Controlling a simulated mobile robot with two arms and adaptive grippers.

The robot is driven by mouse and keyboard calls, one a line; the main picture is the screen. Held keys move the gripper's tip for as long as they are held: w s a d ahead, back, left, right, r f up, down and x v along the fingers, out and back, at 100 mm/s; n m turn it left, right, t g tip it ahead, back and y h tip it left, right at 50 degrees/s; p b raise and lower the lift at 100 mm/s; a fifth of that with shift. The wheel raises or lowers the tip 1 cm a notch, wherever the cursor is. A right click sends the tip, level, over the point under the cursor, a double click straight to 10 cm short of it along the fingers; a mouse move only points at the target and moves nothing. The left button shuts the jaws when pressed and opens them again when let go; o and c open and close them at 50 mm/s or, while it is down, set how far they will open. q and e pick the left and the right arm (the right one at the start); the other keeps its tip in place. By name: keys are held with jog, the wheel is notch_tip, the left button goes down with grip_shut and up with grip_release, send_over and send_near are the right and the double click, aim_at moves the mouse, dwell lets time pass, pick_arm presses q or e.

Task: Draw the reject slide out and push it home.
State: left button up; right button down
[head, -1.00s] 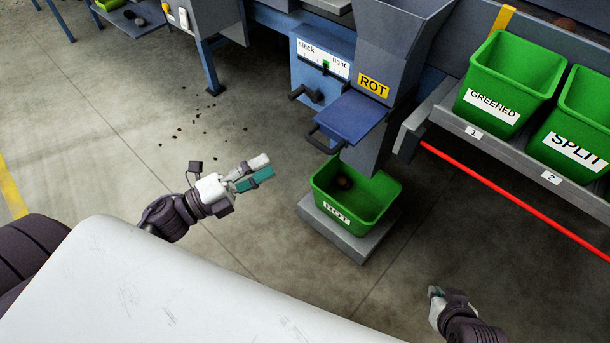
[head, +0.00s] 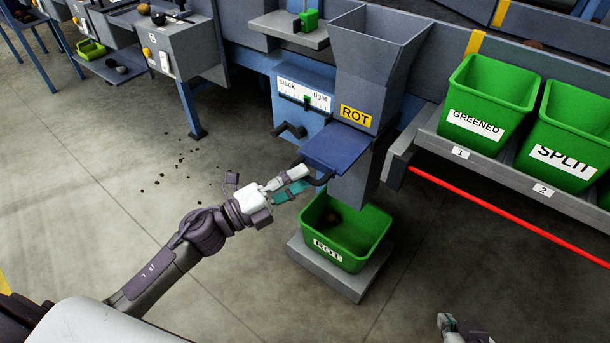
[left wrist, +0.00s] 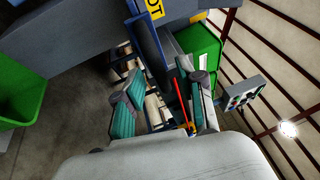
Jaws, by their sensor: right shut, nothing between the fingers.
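The reject slide (head: 338,146) is a blue plate sticking out of the grey chute under the yellow ROT label. Its dark loop handle (head: 322,181) is at its front left. My left gripper (head: 298,182) is at the handle with its fingers apart, one higher and one lower. I cannot tell whether they touch the handle. In the left wrist view my left gripper (left wrist: 162,110) shows spread fingers, and the slide (left wrist: 147,42) is seen nearly edge-on beyond them. My right gripper (head: 447,323) is shut and empty at the bottom edge, far from the slide.
A green ROT bin (head: 372,222) with a dark lump inside stands on a grey plinth (head: 325,275) below the chute. A slack/tight panel with a crank (head: 290,131) is left of the slide. Green GREENED (head: 485,95) and SPLIT bins sit on a shelf at right, above a red bar (head: 500,222).

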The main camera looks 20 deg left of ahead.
pick_arm(q)
jog(key=shift+x, duration=0.95)
jog(key=shift+s, duration=0.1)
grip_shut()
